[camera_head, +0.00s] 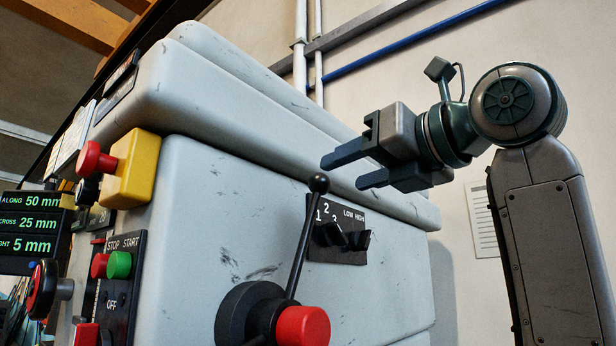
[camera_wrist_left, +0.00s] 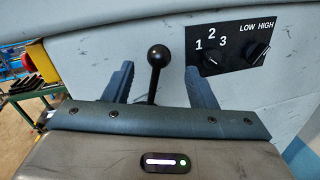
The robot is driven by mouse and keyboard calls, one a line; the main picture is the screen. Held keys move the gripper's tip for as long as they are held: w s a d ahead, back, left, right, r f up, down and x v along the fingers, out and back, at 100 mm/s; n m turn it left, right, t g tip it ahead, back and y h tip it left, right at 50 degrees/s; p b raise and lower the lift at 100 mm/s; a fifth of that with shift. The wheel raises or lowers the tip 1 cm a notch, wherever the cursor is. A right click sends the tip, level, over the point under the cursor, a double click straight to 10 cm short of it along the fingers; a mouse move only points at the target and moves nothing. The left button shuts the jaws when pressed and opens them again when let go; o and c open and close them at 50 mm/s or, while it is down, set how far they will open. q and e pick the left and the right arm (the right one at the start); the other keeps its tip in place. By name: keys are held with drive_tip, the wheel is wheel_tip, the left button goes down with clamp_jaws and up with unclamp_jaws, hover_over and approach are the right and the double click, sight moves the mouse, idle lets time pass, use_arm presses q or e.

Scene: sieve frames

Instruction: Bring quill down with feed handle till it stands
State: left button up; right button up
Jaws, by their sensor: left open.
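The feed handle (camera_head: 302,240) is a black rod with a ball knob (camera_head: 319,184), rising from a black hub with a red cap (camera_head: 302,327) on the side of a grey machine head. It stands nearly upright, leaning slightly right. My left gripper (camera_head: 343,171) is open and empty, its fingertips just right of and above the knob. In the left wrist view the knob (camera_wrist_left: 158,56) shows between the two spread fingers, with gaps on both sides. How far the knob lies beyond the fingertips is hard to tell. The quill is not in view, nor is my right gripper.
The machine head (camera_head: 230,220) fills the middle. A selector plate (camera_head: 337,232) with two black knobs sits right of the handle. A yellow box with a red button (camera_head: 97,160), start and stop buttons (camera_head: 119,264) and a green readout (camera_head: 30,222) are at left.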

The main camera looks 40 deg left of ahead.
sight(309, 186)
use_arm(q)
drive_tip(key=a, duration=0.3)
drive_tip(key=a+p, duration=0.1)
drive_tip(key=a, duration=0.2)
drive_tip(key=a+p, duration=0.1)
drive_tip(key=a, duration=0.2)
drive_tip(key=shift+w, duration=0.35)
use_arm(e)
drive_tip(key=shift+s+r, duration=0.95)
drive_tip(key=shift+r, duration=0.1)
use_arm(q)
clamp_jaws()
drive_tip(key=shift+a, duration=0.1)
